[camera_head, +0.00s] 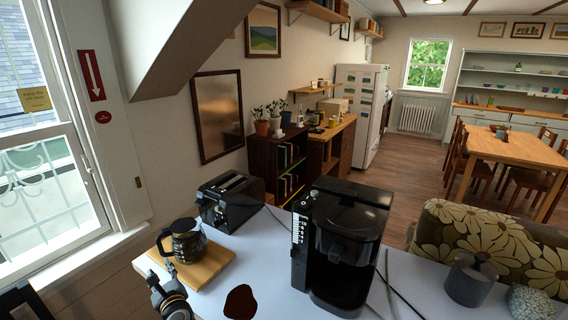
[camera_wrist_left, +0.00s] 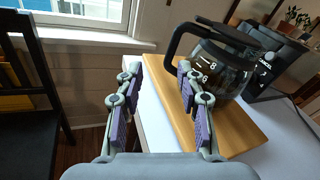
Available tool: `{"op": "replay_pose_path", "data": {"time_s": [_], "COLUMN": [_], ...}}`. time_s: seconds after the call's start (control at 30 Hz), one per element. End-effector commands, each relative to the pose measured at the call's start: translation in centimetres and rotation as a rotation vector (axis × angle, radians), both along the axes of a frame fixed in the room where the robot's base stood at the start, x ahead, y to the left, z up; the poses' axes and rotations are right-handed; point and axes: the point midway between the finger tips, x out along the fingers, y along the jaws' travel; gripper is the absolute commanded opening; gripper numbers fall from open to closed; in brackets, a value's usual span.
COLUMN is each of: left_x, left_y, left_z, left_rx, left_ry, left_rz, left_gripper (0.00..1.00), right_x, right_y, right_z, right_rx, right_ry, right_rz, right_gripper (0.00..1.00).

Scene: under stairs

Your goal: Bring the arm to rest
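My left gripper (camera_head: 168,292) is at the lower left of the head view, by the table's left edge. In the left wrist view its two fingers (camera_wrist_left: 157,82) with purple pads are apart, with nothing between them. A glass coffee carafe (camera_head: 188,242) with a black handle and lid stands upright on a wooden board (camera_head: 213,262). In the left wrist view the carafe (camera_wrist_left: 222,72) is just beyond the right finger; whether they touch I cannot tell. My right gripper is in neither view.
A black coffee maker (camera_head: 345,225) stands mid-table, with a black toaster (camera_head: 232,200) behind the board. A dark brown patch (camera_head: 240,302) lies on the white table (camera_head: 275,275). A grey canister (camera_head: 470,280) is at right. A dark chair (camera_wrist_left: 25,100) stands left of the gripper.

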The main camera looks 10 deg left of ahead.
Motion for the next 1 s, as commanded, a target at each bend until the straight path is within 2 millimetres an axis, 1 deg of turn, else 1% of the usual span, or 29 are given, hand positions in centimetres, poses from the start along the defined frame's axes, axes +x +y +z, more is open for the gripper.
{"op": "replay_pose_path", "data": {"time_s": [0.03,0.07,0.1,0.17,0.2,0.3,0.4,0.6,0.77,0.8,1.0], "left_x": [-2.1,-3.6,-5.8,-9.1,-11.0,-14.6,-17.5,-22.2,-25.5,-25.9,-24.6], "left_y": [-0.4,-0.7,-1.4,-3.1,-4.3,-7.5,-10.4,-15.5,-19.1,-19.6,-18.8], "left_z": [-1.0,-1.8,-2.9,-4.7,-5.6,-7.1,-7.7,-7.7,-6.8,-7.1,-13.3], "left_rx": [-0.166,-0.307,-0.506,-0.792,-0.954,-1.253,-1.458,-1.727,-1.865,-1.881,-1.856], "left_ry": [-0.076,-0.140,-0.227,-0.340,-0.400,-0.493,-0.541,-0.576,-0.568,-0.566,-0.563], "left_rz": [0.048,0.094,0.168,0.292,0.375,0.561,0.723,1.010,1.225,1.265,1.280], "left_gripper": [0.38,0.38,0.38,0.38,0.38,0.38,0.38,0.38,0.38,0.38,0.38], "right_x": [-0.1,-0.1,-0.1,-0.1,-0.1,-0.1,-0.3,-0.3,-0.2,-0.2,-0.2], "right_y": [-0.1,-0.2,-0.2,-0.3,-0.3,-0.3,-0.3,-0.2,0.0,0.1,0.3], "right_z": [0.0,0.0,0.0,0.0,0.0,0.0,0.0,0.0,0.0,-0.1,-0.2], "right_rx": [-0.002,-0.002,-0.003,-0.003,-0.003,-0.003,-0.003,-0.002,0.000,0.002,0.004], "right_ry": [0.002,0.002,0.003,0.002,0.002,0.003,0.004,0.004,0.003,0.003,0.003], "right_rz": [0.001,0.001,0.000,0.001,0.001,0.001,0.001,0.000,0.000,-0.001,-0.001], "right_gripper": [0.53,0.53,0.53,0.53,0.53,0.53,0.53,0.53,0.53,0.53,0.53]}}
